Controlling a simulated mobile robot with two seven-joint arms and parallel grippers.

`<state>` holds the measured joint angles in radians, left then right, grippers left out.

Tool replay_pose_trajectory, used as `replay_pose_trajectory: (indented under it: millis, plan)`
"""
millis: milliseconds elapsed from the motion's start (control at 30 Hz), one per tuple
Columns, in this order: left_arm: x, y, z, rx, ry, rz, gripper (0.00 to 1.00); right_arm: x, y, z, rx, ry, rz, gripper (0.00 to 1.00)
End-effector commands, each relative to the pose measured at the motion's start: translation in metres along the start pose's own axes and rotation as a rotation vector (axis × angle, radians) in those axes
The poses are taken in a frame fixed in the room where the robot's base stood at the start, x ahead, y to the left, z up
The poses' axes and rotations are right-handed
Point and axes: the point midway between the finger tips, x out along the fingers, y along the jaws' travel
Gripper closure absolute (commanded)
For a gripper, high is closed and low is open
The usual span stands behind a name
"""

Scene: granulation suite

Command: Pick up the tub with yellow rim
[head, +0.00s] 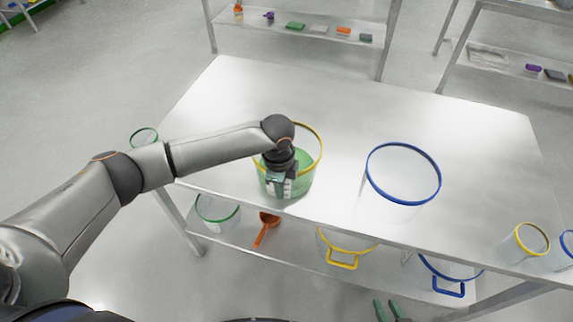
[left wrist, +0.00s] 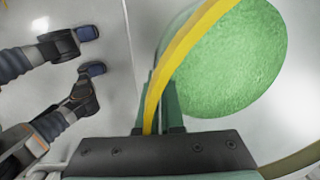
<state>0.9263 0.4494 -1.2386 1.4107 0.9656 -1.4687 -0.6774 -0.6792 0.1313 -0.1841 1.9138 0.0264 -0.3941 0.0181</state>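The tub with yellow rim (head: 317,160) stands on the steel table, a clear round tub with green granules inside. In the left wrist view its yellow rim (left wrist: 187,42) passes between my left fingers, with the granules (left wrist: 232,65) to the right. My left gripper (head: 284,188) reaches down over the near side of the tub. Its fingers (left wrist: 156,112) lie close along both sides of the rim and look shut on it. The arm hides part of the rim. My right gripper (head: 389,309) shows only its green fingertips at the bottom edge, apart and empty.
An empty blue-rimmed tub (head: 403,203) stands to the right on the table (head: 340,100). Smaller yellow-rimmed (head: 531,239) and blue-rimmed containers are at the right edge. An orange scoop (head: 266,228) and several tubs sit on the shelf below. The table's back is clear.

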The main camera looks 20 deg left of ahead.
Motion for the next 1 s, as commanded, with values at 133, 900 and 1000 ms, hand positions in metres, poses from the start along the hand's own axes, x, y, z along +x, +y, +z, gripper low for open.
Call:
replay_pose_trajectory:
  millis: [133,900,1000]
  plan:
    - [0.0,0.0,0.0,0.0,0.0,-0.001,1.0,0.0,0.0,0.0,0.0,0.001,0.0,0.67]
    - [-0.016,-0.003,-0.001,0.0,0.003,-0.006,1.0,-0.001,0.0,-0.002,0.0,0.001,0.0,0.67]
    - [-0.031,-0.004,-0.001,0.001,0.003,-0.008,1.0,-0.003,0.0,-0.004,0.0,0.001,0.0,0.67]
